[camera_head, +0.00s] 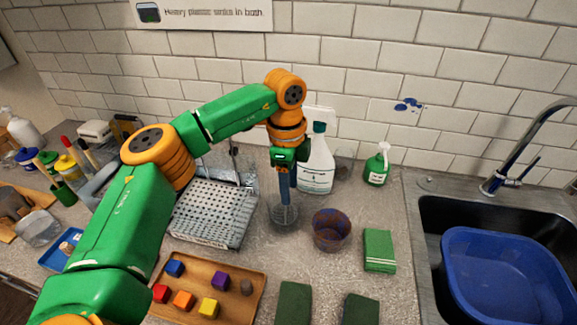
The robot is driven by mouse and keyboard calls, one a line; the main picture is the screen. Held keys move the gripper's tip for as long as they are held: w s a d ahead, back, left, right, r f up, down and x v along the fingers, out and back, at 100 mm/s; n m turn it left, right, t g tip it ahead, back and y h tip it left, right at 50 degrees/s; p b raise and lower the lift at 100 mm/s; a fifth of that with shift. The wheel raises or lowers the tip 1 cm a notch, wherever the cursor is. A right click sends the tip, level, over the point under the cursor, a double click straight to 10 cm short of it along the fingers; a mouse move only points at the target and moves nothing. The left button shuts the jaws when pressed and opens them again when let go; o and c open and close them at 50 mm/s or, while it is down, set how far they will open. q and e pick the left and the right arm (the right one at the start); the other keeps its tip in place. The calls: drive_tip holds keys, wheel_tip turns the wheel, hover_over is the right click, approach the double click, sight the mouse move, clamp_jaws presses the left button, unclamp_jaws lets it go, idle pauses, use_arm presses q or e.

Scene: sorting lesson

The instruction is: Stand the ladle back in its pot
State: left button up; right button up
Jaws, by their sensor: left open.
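My left gripper (285,168) points down from the bent green and orange arm, over the middle of the counter. Its jaws are open, though the fingers are too small to make out well. A blue upright shape (284,187) shows just below it; I cannot tell whether this is a handle or part of the gripper. Directly below stands a clear glass container (284,215). A brownish translucent pot (331,231) stands to its right, apart from it. I cannot clearly identify the ladle. My right gripper is not in view.
A perforated metal rack (212,208) and a wooden tray (238,307) with coloured blocks lie left. A spray bottle (317,167), a green soap bottle (378,168) and a green sponge (379,250) are near. The sink holds a blue basin (500,275). Counter right of the sponge is clear.

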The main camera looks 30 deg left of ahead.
use_arm(q)
wheel_tip(320, 180, up, 10)
drive_tip(key=shift+a, duration=0.15)
idle(0.5)
